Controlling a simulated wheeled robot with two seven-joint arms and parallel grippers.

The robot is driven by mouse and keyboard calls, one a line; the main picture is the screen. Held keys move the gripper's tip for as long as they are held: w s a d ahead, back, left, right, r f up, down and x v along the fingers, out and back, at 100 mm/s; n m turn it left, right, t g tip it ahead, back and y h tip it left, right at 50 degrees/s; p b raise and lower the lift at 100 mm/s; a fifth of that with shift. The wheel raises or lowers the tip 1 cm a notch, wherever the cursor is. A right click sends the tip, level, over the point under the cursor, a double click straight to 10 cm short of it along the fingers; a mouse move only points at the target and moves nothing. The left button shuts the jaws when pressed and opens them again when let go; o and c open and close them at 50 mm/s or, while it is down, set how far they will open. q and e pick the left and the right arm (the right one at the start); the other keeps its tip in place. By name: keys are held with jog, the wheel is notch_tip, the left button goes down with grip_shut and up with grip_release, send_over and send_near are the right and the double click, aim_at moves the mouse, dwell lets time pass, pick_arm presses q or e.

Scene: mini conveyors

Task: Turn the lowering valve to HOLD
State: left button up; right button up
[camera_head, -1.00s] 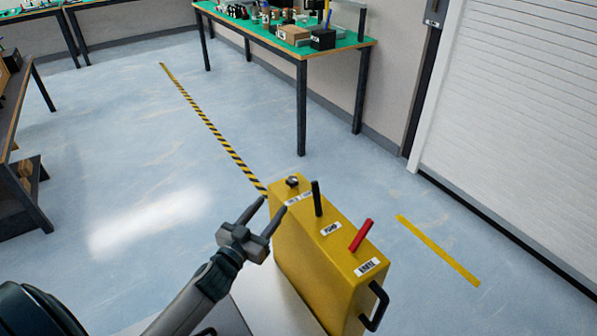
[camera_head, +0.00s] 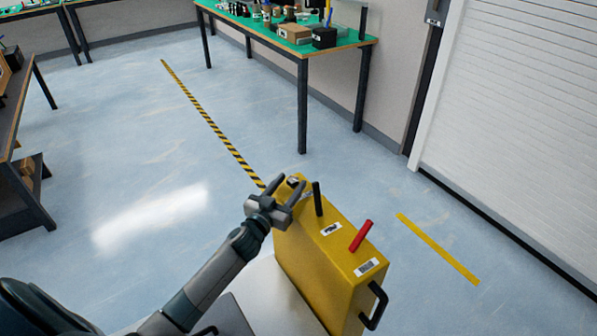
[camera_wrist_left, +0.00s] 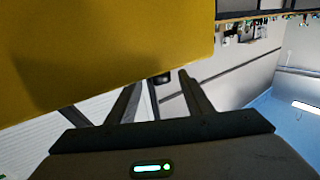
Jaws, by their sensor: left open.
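The yellow box (camera_head: 315,265) stands on a pale surface in front of me. A small dark valve knob (camera_head: 293,181) sits on its far top end. My left gripper (camera_head: 294,184) is open at that end, its fingertips around the knob in the head view. In the left wrist view the dark knob (camera_wrist_left: 163,79) shows between the two fingertips (camera_wrist_left: 158,80), beside the yellow wall (camera_wrist_left: 90,55). I cannot tell if the fingers touch it. The label by the knob is mostly hidden by a finger. The right gripper is not in view.
A black upright lever (camera_head: 318,199) stands close to the right of the gripper. A red lever (camera_head: 360,236) and a black side handle (camera_head: 375,306) are nearer me. A green-topped workbench (camera_head: 345,42) stands behind; the floor between is clear.

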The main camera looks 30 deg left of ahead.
pick_arm(q)
jog(key=w, duration=0.6)
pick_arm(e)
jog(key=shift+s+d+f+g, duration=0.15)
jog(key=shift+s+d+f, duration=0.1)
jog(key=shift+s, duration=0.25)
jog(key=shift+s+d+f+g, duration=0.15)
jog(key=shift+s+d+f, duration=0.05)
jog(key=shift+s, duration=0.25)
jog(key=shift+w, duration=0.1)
pick_arm(q)
jog(key=c, duration=1.1)
